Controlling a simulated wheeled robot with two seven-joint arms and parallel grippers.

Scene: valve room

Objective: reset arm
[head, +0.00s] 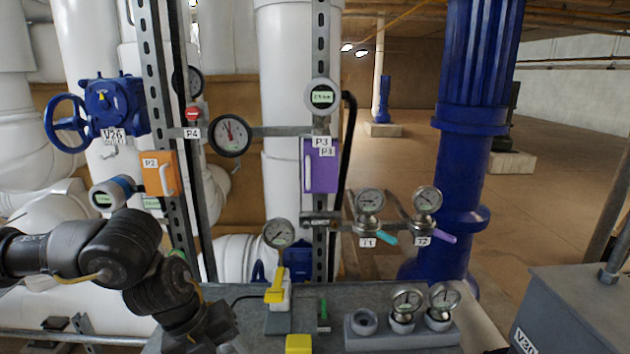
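My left arm (110,250) comes in from the left and bends down toward the left end of the grey bench. Its dark end, with my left gripper (222,332), is at the bottom edge, left of the yellow-and-white device. The fingers are too dark and cut off to tell whether they are open or shut. I see nothing clearly held there. My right gripper is not in view.
The grey bench (355,293) carries a yellow-and-white device (277,290), a yellow block (298,343) and several gauges. Behind stand a blue valve V26 (112,103), an orange P2 box (158,173), a purple P3 box (321,170) and a blue pipe (465,150). A grey cabinet (575,310) stands right.

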